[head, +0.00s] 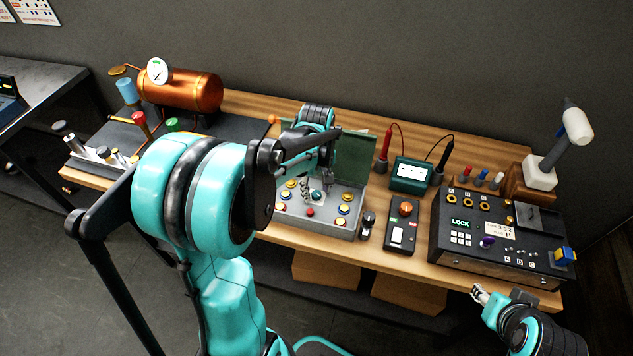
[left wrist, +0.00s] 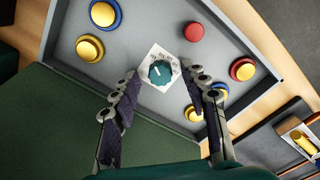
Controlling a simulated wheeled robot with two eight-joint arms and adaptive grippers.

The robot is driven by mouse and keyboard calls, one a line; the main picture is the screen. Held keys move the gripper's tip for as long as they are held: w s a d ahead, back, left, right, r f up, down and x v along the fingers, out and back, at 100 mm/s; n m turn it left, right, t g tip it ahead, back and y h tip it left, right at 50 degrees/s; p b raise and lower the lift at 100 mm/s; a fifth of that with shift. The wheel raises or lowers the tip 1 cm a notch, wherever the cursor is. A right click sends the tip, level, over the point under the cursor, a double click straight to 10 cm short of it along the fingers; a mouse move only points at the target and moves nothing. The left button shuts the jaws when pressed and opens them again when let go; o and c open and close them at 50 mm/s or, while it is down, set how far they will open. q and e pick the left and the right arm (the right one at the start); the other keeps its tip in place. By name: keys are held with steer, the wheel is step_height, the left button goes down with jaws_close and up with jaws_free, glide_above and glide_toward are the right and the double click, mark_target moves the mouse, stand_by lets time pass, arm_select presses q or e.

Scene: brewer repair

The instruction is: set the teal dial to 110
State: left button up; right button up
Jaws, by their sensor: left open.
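The teal dial (left wrist: 161,72) sits on a white scale plate (left wrist: 150,55) in the grey panel box. Its printed numbers are too small to read, and I cannot tell its setting. In the head view the dial (head: 317,195) shows small among the buttons. My left gripper (left wrist: 160,84) is open, with one finger on each side of the dial; no contact shows. In the head view my left gripper (head: 316,187) points down over the panel. My right gripper (head: 480,294) is off the table's front edge at the lower right, too small to tell its jaws.
Blue, yellow and red buttons (left wrist: 194,32) surround the dial. The box's green lid (head: 352,158) stands open behind. A black switch box (head: 402,228), a teal meter (head: 411,174) and a black LOCK console (head: 490,262) stand to the right. A copper tank (head: 190,92) is at the left.

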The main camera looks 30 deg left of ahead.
mark_target(317, 194)
arm_select(q)
step_height(317, 194, up, 12)
steer(key=shift+f, duration=0.2)
stand_by(0.5)
steer(key=s+d+f+m+t+b, duration=0.1)
steer(key=s+d+f+m+t, duration=0.1)
steer(key=s+d+m, duration=0.3)
steer(key=s+d+f+m+t, duration=0.3)
steer(key=s+d+m+t, duration=0.2)
steer(key=s+d+m, duration=0.1)
steer(key=shift+s+m+b, duration=0.25)
steer(key=shift+m+b, duration=0.1)
steer(key=shift+m, duration=0.35)
stand_by(0.3)
